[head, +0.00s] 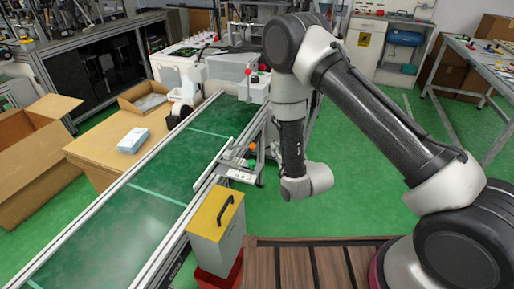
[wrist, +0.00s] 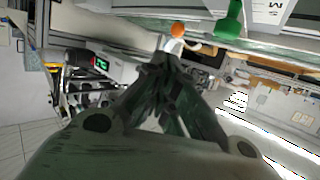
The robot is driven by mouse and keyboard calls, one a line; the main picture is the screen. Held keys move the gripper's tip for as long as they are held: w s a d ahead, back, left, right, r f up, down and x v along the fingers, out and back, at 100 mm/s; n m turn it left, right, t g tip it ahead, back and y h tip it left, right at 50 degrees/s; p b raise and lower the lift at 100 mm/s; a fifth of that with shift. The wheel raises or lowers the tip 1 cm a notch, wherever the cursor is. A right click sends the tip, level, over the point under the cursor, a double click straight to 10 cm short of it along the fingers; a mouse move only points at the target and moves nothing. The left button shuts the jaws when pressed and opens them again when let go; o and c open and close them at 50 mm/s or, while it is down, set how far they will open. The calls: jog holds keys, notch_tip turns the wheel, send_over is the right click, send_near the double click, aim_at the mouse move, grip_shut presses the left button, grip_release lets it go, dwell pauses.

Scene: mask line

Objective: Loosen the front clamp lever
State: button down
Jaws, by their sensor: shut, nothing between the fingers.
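In the wrist view, my gripper (wrist: 170,65) has its fingers together, with nothing between them. An orange knob (wrist: 178,30) stands just beyond the fingertips, with a pale stem below it; I cannot tell whether they touch. A green knob (wrist: 230,22) is to its right. In the head view, the orange knob (head: 252,147) and green knob (head: 252,164) sit on a bracket at the conveyor's right side. Which one is the front clamp lever is not clear. My gripper's fingers cannot be made out in the head view.
The conveyor (head: 120,240) runs diagonally at left, with a metal side rail. A box with a yellow lid (head: 213,213) and black handle stands nearer, above a red bin (head: 218,277). Cardboard boxes (head: 40,150) lie beyond the conveyor. Green floor is open at right.

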jog(key=shift+n+y, duration=0.3)
jog(key=shift+y, duration=0.3)
jog(key=s+f, duration=0.3)
jog(key=shift+a, duration=0.35)
jog(key=x, duration=1.4)
jog(key=shift+r, duration=0.2)
jog(key=shift+w+d, duration=0.1)
jog(key=shift+w, duration=0.05)
